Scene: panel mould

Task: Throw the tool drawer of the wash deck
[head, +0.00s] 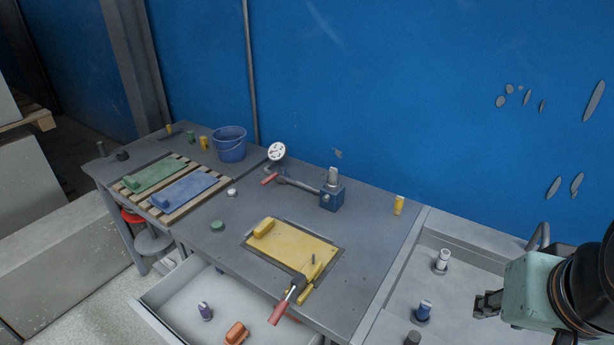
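An open drawer (165,301) sticks out from under the front of the grey worktable (205,256) at the bottom left. Inside it are a small purple-capped item (205,311) and an orange block-like item (236,332). The drawer's front edge is cut off by the frame. To the right of the table is a pale, basin-like deck (384,311) holding a few bottle-like items. My gripper (483,304) is at the right, above this deck and well to the right of the drawer. Its dark fingers are small and seen from the side, so their opening is unclear.
On the table are a yellow plate (292,247), a red-handled lever (280,310), a blue block valve (332,198) and a gauge (277,151). A blue bucket (229,146) and slatted rack (181,206) stand farther left. A blue wall (400,90) closes the back.

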